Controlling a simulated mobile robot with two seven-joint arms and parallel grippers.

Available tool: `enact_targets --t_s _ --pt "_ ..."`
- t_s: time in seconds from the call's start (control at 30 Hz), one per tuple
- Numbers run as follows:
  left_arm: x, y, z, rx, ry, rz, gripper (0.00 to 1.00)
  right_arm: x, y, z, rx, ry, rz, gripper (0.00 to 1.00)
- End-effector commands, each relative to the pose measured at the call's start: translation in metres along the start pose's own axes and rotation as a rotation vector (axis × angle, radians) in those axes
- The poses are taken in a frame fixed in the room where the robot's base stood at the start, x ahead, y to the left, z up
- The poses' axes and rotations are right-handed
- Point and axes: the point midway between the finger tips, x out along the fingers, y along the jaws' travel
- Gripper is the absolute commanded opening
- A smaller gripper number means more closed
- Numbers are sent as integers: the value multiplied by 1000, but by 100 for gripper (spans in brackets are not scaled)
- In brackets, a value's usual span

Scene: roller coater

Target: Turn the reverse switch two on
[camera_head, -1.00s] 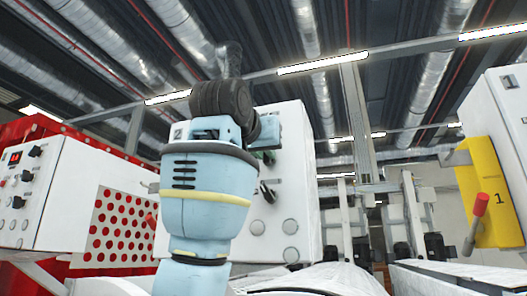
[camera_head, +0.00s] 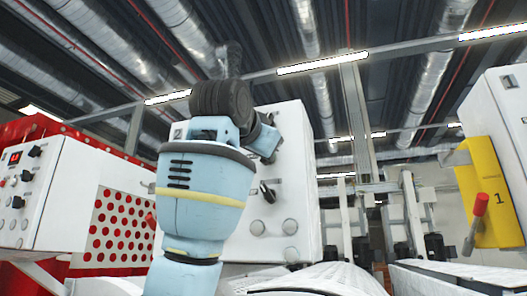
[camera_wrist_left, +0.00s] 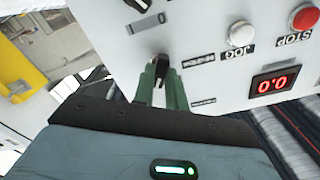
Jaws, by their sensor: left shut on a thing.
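My left gripper (camera_wrist_left: 161,88) has its two green fingers shut around a black rotary switch knob (camera_wrist_left: 160,72) on a white control panel (camera_wrist_left: 205,22) in the left wrist view. The knob has a pale pointer mark and stands roughly upright in that picture. The label beside it is too small to read surely. In the head view my left gripper (camera_head: 267,146) is at the upper part of the white cabinet (camera_head: 296,205), partly hidden by my arm, so the held knob is not visible there. My right gripper is in neither view.
The panel also carries another black knob (camera_wrist_left: 140,4), a white JOG button (camera_wrist_left: 242,34), a red STOP button (camera_wrist_left: 304,18) and a red display (camera_wrist_left: 272,84). In the head view another cabinet (camera_head: 62,195) stands left, and a yellow plate (camera_head: 488,190) with a red lever is right.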

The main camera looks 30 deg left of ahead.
Motion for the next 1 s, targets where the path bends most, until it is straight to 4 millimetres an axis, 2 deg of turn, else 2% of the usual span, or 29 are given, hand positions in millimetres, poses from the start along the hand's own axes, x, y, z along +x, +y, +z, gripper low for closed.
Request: enact_targets --t_s 0.3,0.33,0.47,0.77,0.87,1.0 --pt "0 0 0 4 0 0 0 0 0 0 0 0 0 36" --pt "0 0 0 4 0 0 17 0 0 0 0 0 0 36" --pt "0 0 0 4 0 0 34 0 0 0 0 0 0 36" --pt "-1 0 0 2 1 -1 35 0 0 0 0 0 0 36" --pt "-8 0 -1 2 3 -1 35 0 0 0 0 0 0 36" --pt "-27 0 -1 2 5 -2 35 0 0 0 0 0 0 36"
